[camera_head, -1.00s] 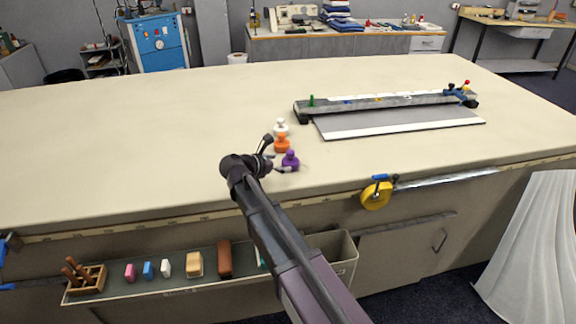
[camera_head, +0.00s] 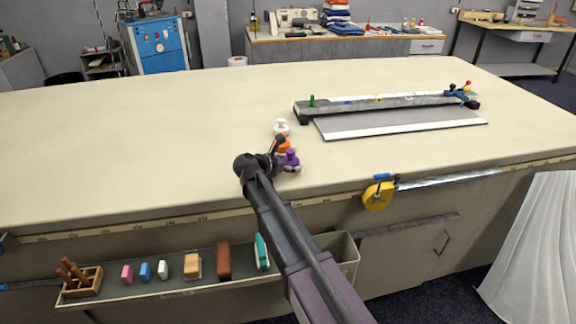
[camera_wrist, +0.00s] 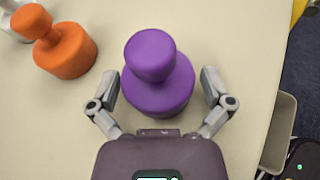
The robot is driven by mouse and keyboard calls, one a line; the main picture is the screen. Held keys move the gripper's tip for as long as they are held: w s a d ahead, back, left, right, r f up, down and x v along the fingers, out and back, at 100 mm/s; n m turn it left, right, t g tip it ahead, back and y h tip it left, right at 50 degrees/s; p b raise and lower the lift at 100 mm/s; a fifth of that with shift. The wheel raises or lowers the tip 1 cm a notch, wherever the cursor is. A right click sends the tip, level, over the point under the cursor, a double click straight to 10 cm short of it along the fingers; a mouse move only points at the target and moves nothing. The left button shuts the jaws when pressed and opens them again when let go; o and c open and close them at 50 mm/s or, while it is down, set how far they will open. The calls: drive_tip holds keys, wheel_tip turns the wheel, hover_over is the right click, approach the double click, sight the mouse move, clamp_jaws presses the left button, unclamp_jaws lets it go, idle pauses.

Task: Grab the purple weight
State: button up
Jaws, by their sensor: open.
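The purple weight (camera_wrist: 157,82) has a round base and a knob on top. In the wrist view it stands between the two open fingers of my gripper (camera_wrist: 161,90), with a gap on each side. In the head view the purple weight (camera_head: 291,160) is near the table's front edge, partly hidden by my gripper (camera_head: 282,154). An orange weight (camera_wrist: 64,52) stands to its upper left in the wrist view. In the head view the orange weight (camera_head: 284,146) is partly covered by my gripper.
A white weight (camera_head: 281,127) stands behind the orange one. A long cutting bar (camera_head: 385,105) lies to the right on the cloth table (camera_head: 130,130). A yellow tape measure (camera_head: 377,196) is at the front edge. A tray (camera_head: 200,283) of small blocks hangs below. The table's left is clear.

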sight(288, 154)
idle(0.5)
drive_tip(key=c, duration=1.1)
drive_tip(key=shift+r, duration=0.15)
drive_tip(key=shift+r+p, duration=1.65)
drive_tip(key=shift+p, duration=0.2)
drive_tip(key=s+d+r+p, duration=0.1)
drive_tip(key=s+d, duration=0.8)
drive_tip(key=s, duration=0.4)
drive_tip(key=shift+r, duration=0.25)
